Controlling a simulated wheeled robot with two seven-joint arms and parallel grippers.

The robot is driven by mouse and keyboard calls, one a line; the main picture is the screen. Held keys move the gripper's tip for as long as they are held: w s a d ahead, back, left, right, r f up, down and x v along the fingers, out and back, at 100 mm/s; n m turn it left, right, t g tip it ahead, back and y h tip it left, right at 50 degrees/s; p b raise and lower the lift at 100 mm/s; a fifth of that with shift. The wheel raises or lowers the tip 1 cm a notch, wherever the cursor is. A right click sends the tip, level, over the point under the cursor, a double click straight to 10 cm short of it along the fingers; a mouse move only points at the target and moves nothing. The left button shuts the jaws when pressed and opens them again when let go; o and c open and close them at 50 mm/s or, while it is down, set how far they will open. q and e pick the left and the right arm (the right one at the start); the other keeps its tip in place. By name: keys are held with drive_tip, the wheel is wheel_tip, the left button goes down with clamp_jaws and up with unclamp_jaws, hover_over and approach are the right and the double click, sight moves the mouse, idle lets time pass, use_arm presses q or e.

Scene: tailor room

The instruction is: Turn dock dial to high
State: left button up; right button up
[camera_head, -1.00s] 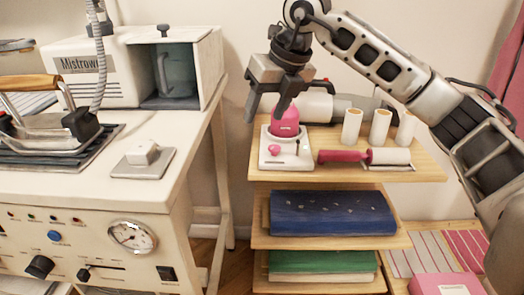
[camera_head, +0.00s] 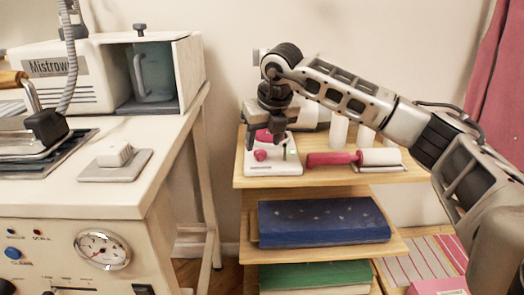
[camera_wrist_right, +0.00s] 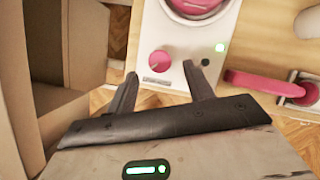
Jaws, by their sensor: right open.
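The white dock (camera_head: 290,166) stands on the top shelf of the wooden stand, at its front left corner. Its round pink dial (camera_head: 260,155) faces up at the dock's front left; in the right wrist view the dial (camera_wrist_right: 160,61) shows between the fingertips. A pink item (camera_wrist_right: 197,5) sits on the dock, mostly hidden by my gripper in the head view. My right gripper (camera_head: 264,142) is open and empty, pointing down at the dial, with one finger on each side. I cannot tell whether it touches the dial. My left gripper is not in view.
A lint roller with a pink handle (camera_head: 330,159) lies right of the dock. White spools (camera_head: 339,132) stand behind it. Folded blue cloth (camera_head: 325,221) lies on the shelf below. The cream ironing station (camera_head: 100,200) stands left, across a gap.

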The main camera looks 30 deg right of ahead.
sight(261, 152)
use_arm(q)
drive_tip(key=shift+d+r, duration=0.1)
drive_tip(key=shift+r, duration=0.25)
use_arm(e)
drive_tip(key=shift+x, duration=1.55)
drive_tip(key=shift+r, duration=0.1)
drive_tip(key=shift+c, duration=0.3)
drive_tip(key=c, duration=0.9)
